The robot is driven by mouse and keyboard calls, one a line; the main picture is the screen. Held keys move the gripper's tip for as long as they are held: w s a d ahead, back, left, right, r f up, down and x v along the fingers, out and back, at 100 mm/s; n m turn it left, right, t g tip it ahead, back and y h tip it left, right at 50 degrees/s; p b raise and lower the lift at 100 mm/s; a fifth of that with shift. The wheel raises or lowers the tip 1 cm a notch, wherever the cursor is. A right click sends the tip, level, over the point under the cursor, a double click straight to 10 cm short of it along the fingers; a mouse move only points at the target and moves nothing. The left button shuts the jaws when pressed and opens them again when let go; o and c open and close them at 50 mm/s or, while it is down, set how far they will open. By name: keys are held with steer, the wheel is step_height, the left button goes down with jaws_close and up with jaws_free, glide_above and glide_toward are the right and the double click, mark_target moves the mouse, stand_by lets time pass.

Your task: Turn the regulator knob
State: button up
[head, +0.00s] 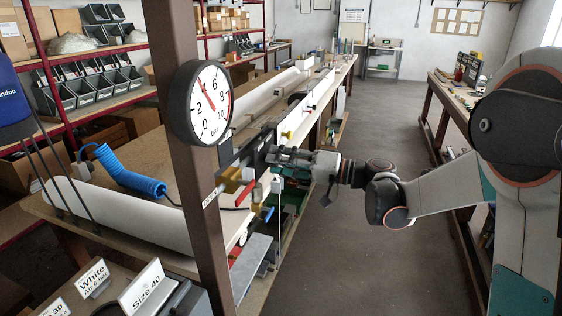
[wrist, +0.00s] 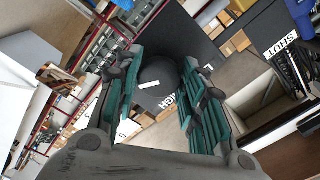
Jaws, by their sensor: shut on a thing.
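The regulator knob (wrist: 158,74) is dark and round with a white mark, and shows in the wrist view between my fingers. A dark panel behind it carries the word HIGH. My gripper (wrist: 160,62) is shut on the knob, one green-padded finger on each side. In the head view my gripper (head: 276,156) reaches left to the dark panel above the bench edge; the knob is hidden there. The round pressure gauge (head: 202,103) hangs on the brown post, its red needle pointing up and left, near 4 to 6 bar.
Yellow and red fittings (head: 240,185) stick out below my gripper. The brown post (head: 185,190) stands in front of the bench. The aisle floor (head: 330,240) is clear.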

steer(key=o, duration=1)
steer(key=shift+o, duration=0.2)
steer(key=v, duration=1.2)
